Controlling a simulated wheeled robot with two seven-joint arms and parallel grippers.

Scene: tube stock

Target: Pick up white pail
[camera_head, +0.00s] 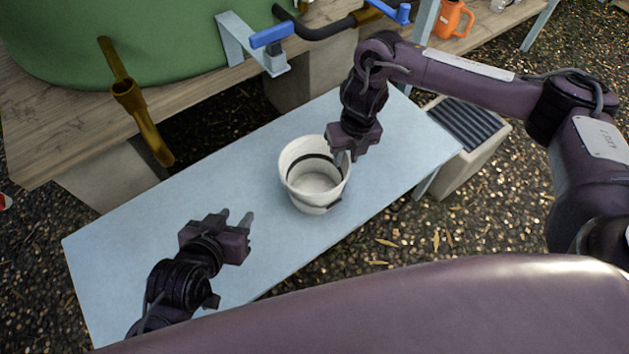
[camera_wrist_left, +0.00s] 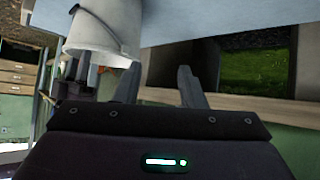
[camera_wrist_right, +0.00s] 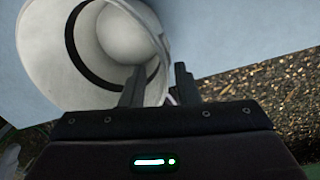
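The white pail (camera_head: 301,198) stands upright on the light blue bench, its open mouth up and a dark band inside. My right gripper (camera_head: 346,158) is at the pail's right rim, pointing down. In the right wrist view its fingers (camera_wrist_right: 159,84) are apart, one over the pail's inside and one just outside the wall of the pail (camera_wrist_right: 45,55). Contact with the rim cannot be told. My left gripper (camera_head: 236,217) is open and empty over the bench, left of the pail. The left wrist view shows the pail (camera_wrist_left: 98,35) beyond its fingers.
The light blue bench (camera_head: 150,240) has free room left of the pail. A green tank (camera_head: 120,45) with a brown pipe (camera_head: 130,95) stands on wooden planks behind. A blue-handled valve (camera_head: 272,36) is at the back. An orange jug (camera_head: 452,18) stands at the top right.

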